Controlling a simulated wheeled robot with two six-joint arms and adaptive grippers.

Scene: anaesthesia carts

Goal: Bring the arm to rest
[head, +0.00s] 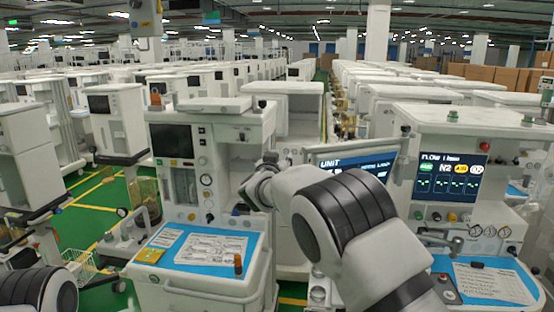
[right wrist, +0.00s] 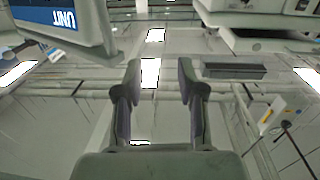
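My right arm (head: 345,215) reaches in from the lower right of the head view, raised and bent in front of the carts. Its wrist end, with the right gripper (head: 250,190), is in front of the left cart's open side, partly hidden by the arm itself. In the right wrist view the two fingers of the right gripper (right wrist: 159,85) stand apart with nothing between them. Beyond them are bright ceiling lights and pale structure. My left arm (head: 40,290) shows only as a piece at the lower left corner; its gripper is out of view.
A cart with a blue-topped tray (head: 205,285) stands just left of my right arm. Another cart with a lit flow screen (head: 452,178) stands at the right. A tilted "UNIT" screen (head: 350,162) is close behind the arm. Green floor (head: 85,215) shows at the left.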

